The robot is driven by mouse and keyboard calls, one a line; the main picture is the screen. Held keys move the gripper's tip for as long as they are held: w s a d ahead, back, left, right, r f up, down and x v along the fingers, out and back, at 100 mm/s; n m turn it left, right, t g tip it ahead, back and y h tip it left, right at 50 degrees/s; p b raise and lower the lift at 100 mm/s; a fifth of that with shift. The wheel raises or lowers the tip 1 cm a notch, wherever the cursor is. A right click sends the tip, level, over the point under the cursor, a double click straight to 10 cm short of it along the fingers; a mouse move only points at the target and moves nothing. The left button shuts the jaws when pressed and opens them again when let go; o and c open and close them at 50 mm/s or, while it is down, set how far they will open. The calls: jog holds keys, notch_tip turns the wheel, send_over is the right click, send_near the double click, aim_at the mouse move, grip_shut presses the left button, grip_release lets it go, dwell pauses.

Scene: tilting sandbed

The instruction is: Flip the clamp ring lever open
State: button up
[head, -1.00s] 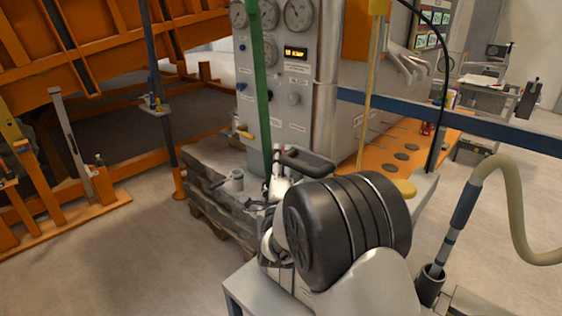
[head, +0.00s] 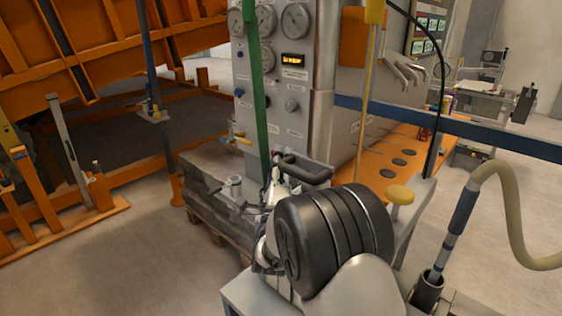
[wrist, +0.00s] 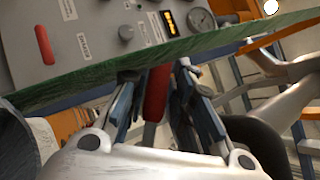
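In the wrist view a red bar (wrist: 157,92), which looks like a lever, stands between the two blue-grey fingers of my gripper (wrist: 158,72). Gaps show between the fingers and the bar, so the gripper looks open around it. The bar's upper end meets the edge of a green strap (wrist: 180,50). No clamp ring can be made out clearly. In the head view my black arm joint hides most of the gripper, and the red bar cannot be picked out there.
The green strap (head: 257,90) runs down before the grey gauge panel (head: 270,100). Another red handle (wrist: 44,44) is on the panel. A stacked pallet (head: 205,190) stands left of my arm. A blue rail (head: 480,130) crosses at right. Floor at left front is clear.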

jog(key=shift+o, duration=1.4)
jog(key=shift+f, duration=0.1)
